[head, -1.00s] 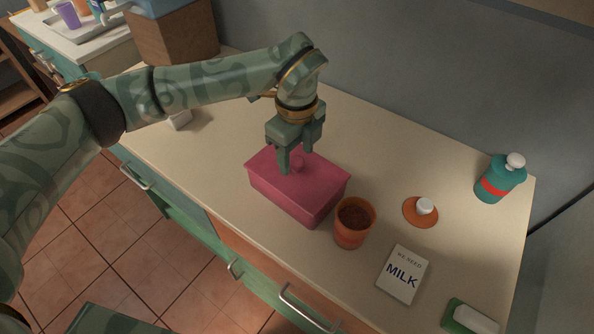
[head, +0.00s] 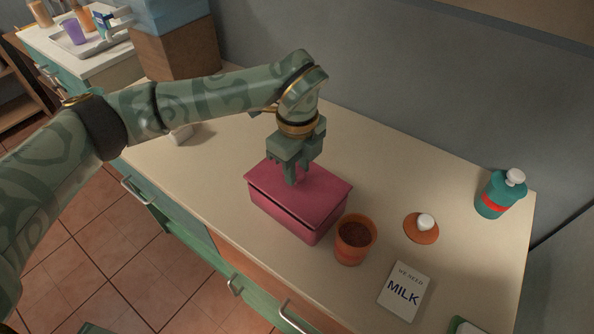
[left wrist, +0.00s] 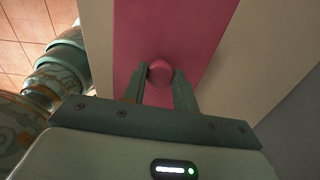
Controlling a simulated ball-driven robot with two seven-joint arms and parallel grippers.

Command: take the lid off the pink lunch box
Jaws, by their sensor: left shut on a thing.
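The pink lunch box (head: 287,218) stands on the counter, below my left gripper. The inside of the box is hidden. My right gripper is not in view.
An orange cup (head: 355,240) with dark contents stands close to the box's right corner. Further right are an orange disc with a white knob (head: 425,222), a milk note (head: 404,290) and a teal bottle (head: 499,195). The counter (head: 210,165) left of the box is mostly clear.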

